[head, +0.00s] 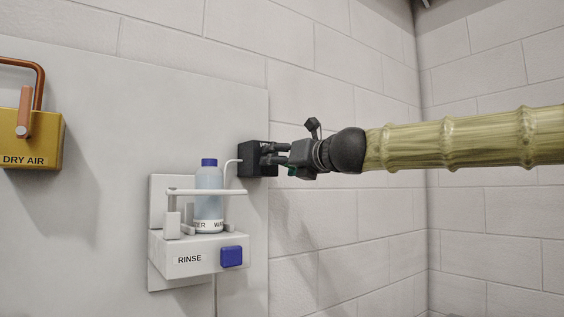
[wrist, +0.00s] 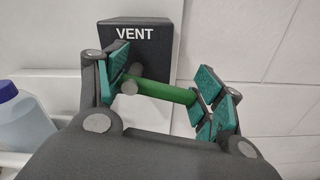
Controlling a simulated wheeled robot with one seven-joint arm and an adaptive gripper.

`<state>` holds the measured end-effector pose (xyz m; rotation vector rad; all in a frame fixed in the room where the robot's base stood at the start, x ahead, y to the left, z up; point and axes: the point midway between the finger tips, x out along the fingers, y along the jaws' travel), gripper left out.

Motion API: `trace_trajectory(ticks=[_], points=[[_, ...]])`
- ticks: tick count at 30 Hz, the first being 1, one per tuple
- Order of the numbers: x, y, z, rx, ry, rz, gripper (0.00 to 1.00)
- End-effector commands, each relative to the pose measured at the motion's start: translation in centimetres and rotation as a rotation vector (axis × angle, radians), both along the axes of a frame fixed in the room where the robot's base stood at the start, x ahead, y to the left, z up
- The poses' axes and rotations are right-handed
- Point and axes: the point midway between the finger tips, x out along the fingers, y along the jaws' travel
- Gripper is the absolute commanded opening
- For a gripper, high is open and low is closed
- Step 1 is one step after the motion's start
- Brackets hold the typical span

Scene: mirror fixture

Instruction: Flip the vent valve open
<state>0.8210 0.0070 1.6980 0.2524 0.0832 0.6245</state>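The vent valve is a black box (wrist: 138,42) marked VENT on the wall, with a green lever (wrist: 160,90) at its front. In the wrist view the lever lies nearly level, running right from a grey pivot. My gripper (wrist: 163,76) is open, with its teal-padded fingers spread to either side of the lever. The lever's right end is close to the right finger; I cannot tell if they touch. In the head view my gripper (head: 274,154) reaches the black valve box (head: 250,158) from the right, and the fingers hide most of the lever.
Left of the valve, a white RINSE fixture (head: 185,262) with a blue button (head: 231,257) holds a blue-capped bottle (head: 208,185). The bottle also shows in the wrist view (wrist: 22,125). A yellow DRY AIR box (head: 40,140) hangs far left. The wall at right is bare.

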Motion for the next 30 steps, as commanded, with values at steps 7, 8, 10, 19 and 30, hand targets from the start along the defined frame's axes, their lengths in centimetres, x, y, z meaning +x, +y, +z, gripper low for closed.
trace_trajectory(ticks=[7,8,10,19,30], points=[[-0.02,-0.10,0.42,-0.055,-0.041,-0.001,0.44],[-0.02,-0.10,0.50,-0.073,-0.054,-0.002,0.44],[-0.02,-0.10,0.64,-0.119,-0.087,-0.002,0.44],[-0.07,-0.04,0.87,-0.224,-0.164,-0.001,0.44],[-0.06,0.00,0.86,-0.224,-0.164,-0.001,0.90]])
